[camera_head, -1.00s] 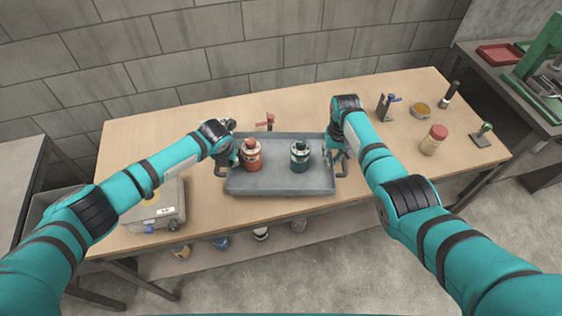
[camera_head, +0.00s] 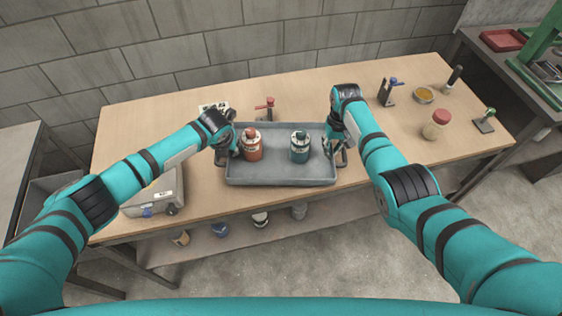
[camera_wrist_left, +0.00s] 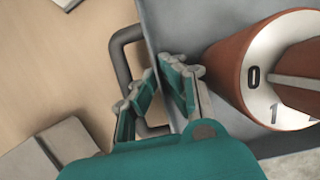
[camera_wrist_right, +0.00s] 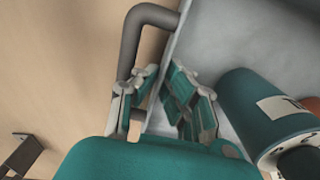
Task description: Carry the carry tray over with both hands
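The grey carry tray (camera_head: 280,181) is level over the middle of the bench, close to its front edge. I cannot tell whether its base touches the bench. My left gripper (camera_head: 228,147) is at the tray's left handle, which shows in the left wrist view (camera_wrist_left: 122,62). My right gripper (camera_head: 337,147) is at the right handle, which shows in the right wrist view (camera_wrist_right: 128,50).
A grey case (camera_head: 155,196) lies on the bench's left end. A red clamp (camera_head: 266,106) stands behind the tray. A red-lidded jar (camera_head: 436,124), a yellow dish (camera_head: 423,95) and small tools are at right. The bench (camera_head: 385,150) is clear just right of the tray.

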